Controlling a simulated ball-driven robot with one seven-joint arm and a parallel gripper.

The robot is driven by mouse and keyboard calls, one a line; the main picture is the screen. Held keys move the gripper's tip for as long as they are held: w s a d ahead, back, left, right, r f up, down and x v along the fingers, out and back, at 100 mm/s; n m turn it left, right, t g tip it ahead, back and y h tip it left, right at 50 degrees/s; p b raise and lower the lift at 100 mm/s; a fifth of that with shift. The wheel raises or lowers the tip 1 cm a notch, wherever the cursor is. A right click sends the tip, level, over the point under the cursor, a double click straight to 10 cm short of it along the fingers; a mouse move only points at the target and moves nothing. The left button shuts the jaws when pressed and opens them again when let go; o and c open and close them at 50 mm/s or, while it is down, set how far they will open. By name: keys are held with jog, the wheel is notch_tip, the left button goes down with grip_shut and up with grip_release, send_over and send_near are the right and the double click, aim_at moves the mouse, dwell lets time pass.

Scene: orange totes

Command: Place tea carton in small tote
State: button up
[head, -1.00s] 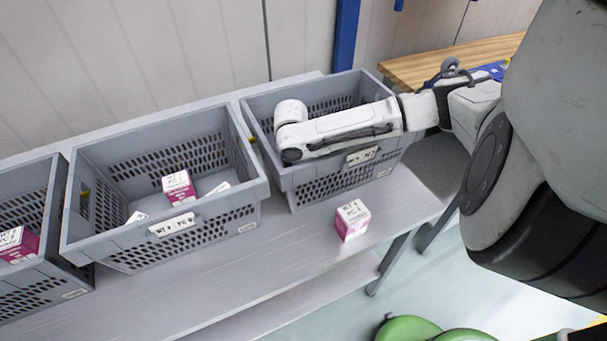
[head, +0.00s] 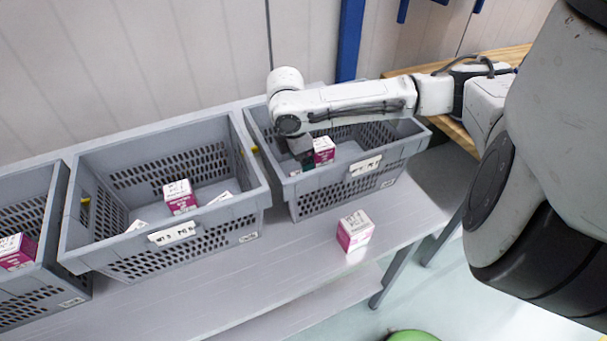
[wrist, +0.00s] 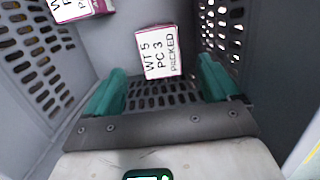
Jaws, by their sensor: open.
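A white and magenta carton (head: 323,150) shows inside the right grey tote (head: 352,186). In the wrist view a carton (wrist: 158,54) marked "WT 5 PC 3 PACKED" lies in line with the gap between my teal fingertips. My gripper (wrist: 163,82) is open and reaches down into this tote; in the head view it (head: 303,168) is partly hidden behind the tote's front rim. Whether the fingers touch the carton cannot be told. Another white and magenta carton (head: 355,231) stands on the grey table in front of the tote.
A middle grey tote (head: 100,250) holds several cartons. A left tote (head: 40,295) holds a carton (head: 16,251). Another carton (wrist: 80,8) shows at the wrist view's upper left.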

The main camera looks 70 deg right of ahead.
jog(key=shift+w+a+r, duration=0.1)
jog(key=shift+r, duration=0.95)
